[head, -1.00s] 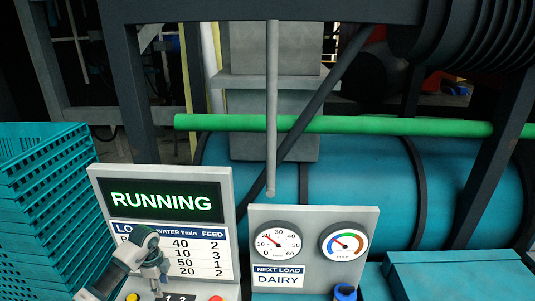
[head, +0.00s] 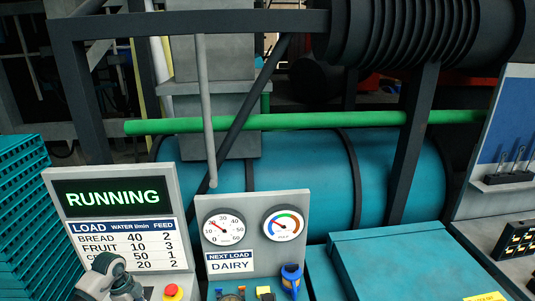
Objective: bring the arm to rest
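My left arm shows at the bottom left of the head view, in front of the lower part of the RUNNING panel (head: 112,197). Its wrist and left gripper (head: 127,292) are small and cut by the bottom edge, so the fingers cannot be made out. The arm covers part of the load table on the panel. My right arm and gripper are not in view.
Stacked teal crates (head: 18,220) stand at the left. A gauge panel (head: 252,240) reads "NEXT LOAD DAIRY". A red button (head: 172,291), a blue item (head: 291,279) and a teal box (head: 400,262) are in front. A green pipe (head: 300,121) crosses behind.

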